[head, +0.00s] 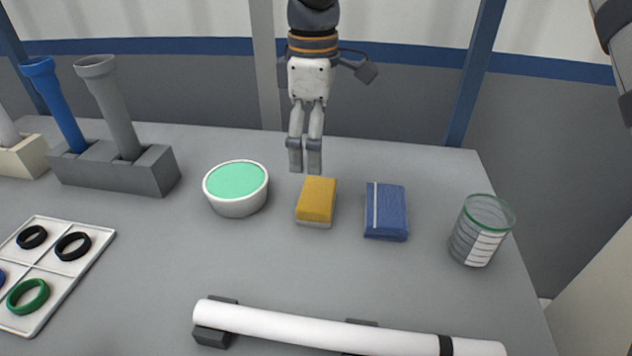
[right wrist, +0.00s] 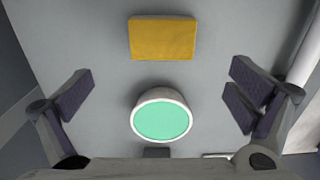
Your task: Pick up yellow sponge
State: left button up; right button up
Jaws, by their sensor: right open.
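The yellow sponge (head: 317,200) lies flat on the grey table, with a pale lower layer showing at its front edge. It also shows in the right wrist view (right wrist: 162,39), near the top and beyond the space between the fingers. My right gripper (head: 305,170) points down behind the sponge in the head view, apart from it and above the table. Its fingers are wide apart in the right wrist view (right wrist: 160,97), with nothing held. My left gripper is not in view.
A white bowl with a green inside (head: 236,206) stands left of the sponge. A blue packet-like block (head: 386,212) and a clear jar (head: 480,232) stand to its right. A long white pipe (head: 310,329) lies in front. A pipe stand (head: 120,174) is at the left.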

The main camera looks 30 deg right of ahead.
aim_at(318, 193)
jog(key=f, duration=1)
jog(key=shift+s+d+f, duration=0.2)
jog(key=shift+s+f, duration=0.15)
jog(key=shift+f, duration=0.05)
jog(key=c, duration=1.1)
